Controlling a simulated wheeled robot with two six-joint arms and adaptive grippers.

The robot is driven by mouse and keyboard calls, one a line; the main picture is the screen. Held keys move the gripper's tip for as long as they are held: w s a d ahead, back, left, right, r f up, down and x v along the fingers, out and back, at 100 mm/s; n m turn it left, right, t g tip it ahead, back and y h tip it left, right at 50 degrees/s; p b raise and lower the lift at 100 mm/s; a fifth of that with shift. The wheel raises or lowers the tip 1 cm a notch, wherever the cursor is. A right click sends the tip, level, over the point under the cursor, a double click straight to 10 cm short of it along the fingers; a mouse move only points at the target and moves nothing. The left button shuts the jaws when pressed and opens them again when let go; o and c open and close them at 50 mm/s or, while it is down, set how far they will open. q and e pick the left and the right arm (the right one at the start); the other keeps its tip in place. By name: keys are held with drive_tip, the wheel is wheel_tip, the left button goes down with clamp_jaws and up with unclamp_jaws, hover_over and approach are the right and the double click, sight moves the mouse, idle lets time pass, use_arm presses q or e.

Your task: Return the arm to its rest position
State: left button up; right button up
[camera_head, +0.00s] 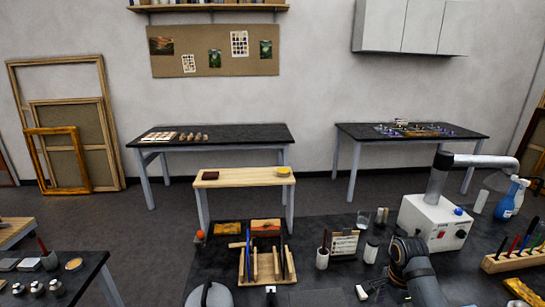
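My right arm (415,272) comes up from the bottom edge at the right, bent over the dark front workbench. Its dark end part (377,285) points down and left beside small items on the bench. The fingers are too small and dark to tell open from shut, and I see nothing clearly held. A grey rounded part of my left arm (208,296) shows at the bottom edge. My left gripper is out of view.
A wooden rack (246,277), a cup (322,258), a white box unit with a hose (432,222), a blue spray bottle (510,200) and a tool holder (515,256) crowd the front workbench (335,207). A wooden bench (240,178) stands behind it.

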drive_tip(key=s+a+f+n+t, duration=0.2)
drive_tip(key=s+a+n, duration=0.2)
drive_tip(key=s+n, duration=0.55)
drive_tip(key=s+a+f+n+t, duration=0.15)
drive_tip(key=s+a+n, duration=0.25)
drive_tip(key=s+n, duration=0.5)
drive_tip(key=s+d+f+m+g+b, duration=0.1)
drive_tip(key=s+d+f, duration=0.1)
drive_tip(key=f, duration=1.2)
drive_tip(key=s+d+f+b, duration=0.1)
drive_tip(key=f, duration=1.4)
use_arm(q)
drive_tip(key=w+f+b, duration=0.1)
drive_tip(key=w+f, duration=0.1)
drive_tip(key=f, duration=0.1)
drive_tip(key=shift+w, duration=0.25)
use_arm(e)
drive_tip(key=s+d+f+g, duration=0.1)
drive_tip(key=s+f, duration=1.6)
drive_tip(key=s, duration=0.2)
drive_tip(key=shift+h, duration=0.3)
